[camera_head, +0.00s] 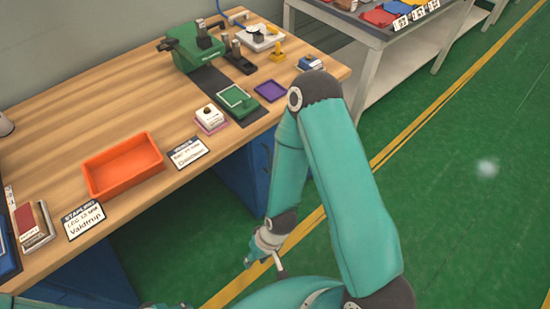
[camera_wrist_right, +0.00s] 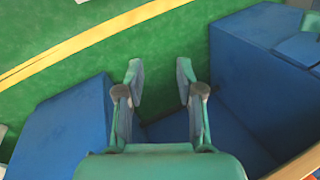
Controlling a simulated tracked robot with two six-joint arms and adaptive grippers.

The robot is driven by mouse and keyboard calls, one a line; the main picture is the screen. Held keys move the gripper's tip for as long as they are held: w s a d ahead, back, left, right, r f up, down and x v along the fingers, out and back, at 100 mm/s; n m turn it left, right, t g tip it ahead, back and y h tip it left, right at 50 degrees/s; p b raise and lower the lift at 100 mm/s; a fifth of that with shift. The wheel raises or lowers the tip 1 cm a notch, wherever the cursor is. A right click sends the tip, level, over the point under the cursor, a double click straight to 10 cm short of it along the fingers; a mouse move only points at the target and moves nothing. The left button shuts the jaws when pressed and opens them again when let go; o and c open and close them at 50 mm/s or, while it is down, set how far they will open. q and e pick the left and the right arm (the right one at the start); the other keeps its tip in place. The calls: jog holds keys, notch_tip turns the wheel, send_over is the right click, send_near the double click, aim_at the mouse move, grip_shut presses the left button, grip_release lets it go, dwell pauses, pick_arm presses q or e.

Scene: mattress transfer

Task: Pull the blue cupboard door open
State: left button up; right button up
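Blue cupboard fronts show under the wooden workbench in the head view, one (camera_head: 243,178) behind my right arm and another (camera_head: 88,278) at the lower left. In the right wrist view a blue panel (camera_wrist_right: 62,132) lies left of the fingers and a blue box-like body (camera_wrist_right: 262,65) lies right. I cannot tell which surface is the door, and no handle is clear. My right gripper (camera_head: 264,266) is low in front of the bench; in its wrist view its fingers (camera_wrist_right: 160,82) are apart with nothing between them. My left gripper is not in view.
The workbench (camera_head: 100,130) carries an orange tray (camera_head: 123,165), a green vise-like tool (camera_head: 192,48), a purple tray (camera_head: 270,91) and label cards. A grey-framed table (camera_head: 400,62) stands behind. Green floor (camera_head: 460,190) with yellow lines is open at the right.

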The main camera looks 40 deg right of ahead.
jog(key=shift+d, duration=0.15)
jog(key=n+t+b, duration=0.5)
jog(key=t+b, duration=1.2)
jog(key=b, duration=0.7)
send_near(269, 160)
jog(key=shift+y, duration=0.3)
jog(key=x, duration=0.7)
jog(key=b+x, duration=0.1)
jog(key=x, duration=0.2)
jog(key=shift+w+d+f, duration=0.3)
jog(key=shift+w, duration=0.05)
